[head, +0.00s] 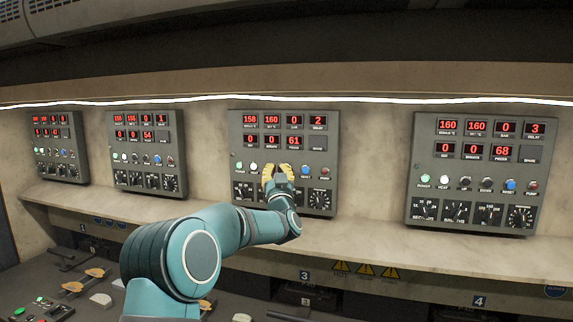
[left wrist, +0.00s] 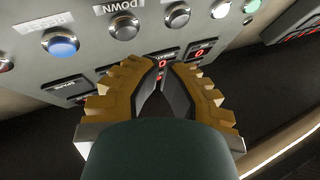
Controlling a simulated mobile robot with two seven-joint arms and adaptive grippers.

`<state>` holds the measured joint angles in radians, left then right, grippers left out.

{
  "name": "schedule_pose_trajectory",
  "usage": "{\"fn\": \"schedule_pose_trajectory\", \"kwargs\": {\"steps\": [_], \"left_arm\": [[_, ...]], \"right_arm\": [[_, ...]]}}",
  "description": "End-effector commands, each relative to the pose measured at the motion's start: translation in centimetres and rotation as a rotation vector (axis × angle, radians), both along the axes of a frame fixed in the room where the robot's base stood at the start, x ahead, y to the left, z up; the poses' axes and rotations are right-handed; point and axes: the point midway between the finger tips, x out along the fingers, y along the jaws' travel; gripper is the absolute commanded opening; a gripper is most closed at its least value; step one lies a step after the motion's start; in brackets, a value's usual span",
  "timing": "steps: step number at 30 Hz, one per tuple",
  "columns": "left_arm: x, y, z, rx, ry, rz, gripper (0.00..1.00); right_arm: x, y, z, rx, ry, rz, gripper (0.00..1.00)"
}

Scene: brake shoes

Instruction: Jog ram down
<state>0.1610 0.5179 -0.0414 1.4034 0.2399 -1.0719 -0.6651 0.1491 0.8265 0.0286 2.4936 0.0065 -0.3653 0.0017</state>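The third control panel (head: 233,150) from the left has red displays and a row of buttons above dials. The tips overlap the displays there, apart from the DOWN button in the picture. My right gripper is not in view.
Similar panels stand at the right (head: 410,190) and left (head: 111,150). A pale ledge (head: 400,234) runs below them. Handles and yellow warning signs (head: 365,270) are lower down.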

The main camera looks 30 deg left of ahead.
Motion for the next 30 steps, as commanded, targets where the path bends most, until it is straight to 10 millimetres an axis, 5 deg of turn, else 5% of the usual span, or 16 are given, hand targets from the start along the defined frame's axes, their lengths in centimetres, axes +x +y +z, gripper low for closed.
{"fn": "schedule_pose_trajectory", "kwargs": {"steps": [30], "left_arm": [[1.03,0.23,-0.05,0.0,0.0,-0.001,0.0]], "right_arm": [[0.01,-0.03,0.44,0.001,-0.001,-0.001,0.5]]}}
